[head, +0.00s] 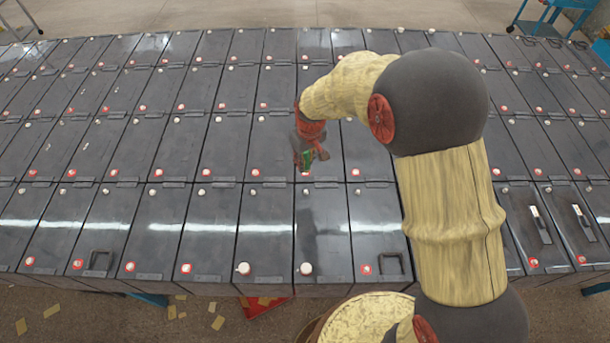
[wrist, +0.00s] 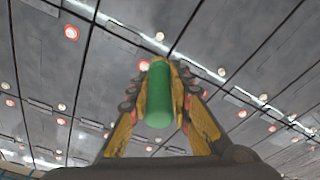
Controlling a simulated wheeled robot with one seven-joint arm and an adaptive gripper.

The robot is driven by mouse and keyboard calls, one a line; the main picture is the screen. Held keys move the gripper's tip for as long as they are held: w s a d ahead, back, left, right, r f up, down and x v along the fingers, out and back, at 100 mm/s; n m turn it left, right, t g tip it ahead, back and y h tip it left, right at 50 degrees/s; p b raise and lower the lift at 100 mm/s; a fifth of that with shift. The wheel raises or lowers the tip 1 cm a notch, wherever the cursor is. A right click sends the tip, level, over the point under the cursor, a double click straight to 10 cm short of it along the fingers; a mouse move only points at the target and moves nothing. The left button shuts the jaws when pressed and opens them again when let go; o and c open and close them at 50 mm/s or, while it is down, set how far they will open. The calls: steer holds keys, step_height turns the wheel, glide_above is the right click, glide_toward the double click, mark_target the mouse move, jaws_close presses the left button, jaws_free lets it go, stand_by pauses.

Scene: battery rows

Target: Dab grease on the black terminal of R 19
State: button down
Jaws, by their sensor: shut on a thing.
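My gripper (head: 308,155) is over the middle of the battery rows, a little above the battery tops. In the wrist view my gripper (wrist: 160,100) is shut on a green cylinder (wrist: 158,95), which seems to be the grease applicator; its far tip is not clear. Dark grey batteries (head: 265,215) stand in long rows, with red-ringed terminals (head: 255,172) and whitish ones without a clear red ring (head: 201,191). I cannot read any row or number label, so I cannot tell which battery is R 19. The gripper hides part of the batteries beneath it.
My arm covers batteries at the centre right. Black handle-like loops (head: 390,264) and pale-topped bars (head: 540,226) lie on some front batteries. A red object (head: 265,307) and yellowish scraps (head: 218,322) are on the floor in front. A blue cart (head: 548,18) stands at back right.

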step_height(320, 180, down, 8)
steer(key=b, duration=0.7)
steer(key=shift+f, duration=0.15)
steer(key=shift+w+f, duration=0.1)
steer(key=shift+w, duration=0.05)
steer(key=shift+f+b, duration=1.25)
steer(key=shift+f, duration=0.55)
steer(key=shift+f+b, duration=0.7)
steer(key=shift+f, duration=0.3)
stand_by(0.6)
steer(key=shift+r, duration=0.1)
stand_by(0.5)
step_height(320, 180, up, 8)
steer(key=p, duration=0.4)
steer(key=shift+p, duration=0.3)
stand_by(0.3)
stand_by(0.3)
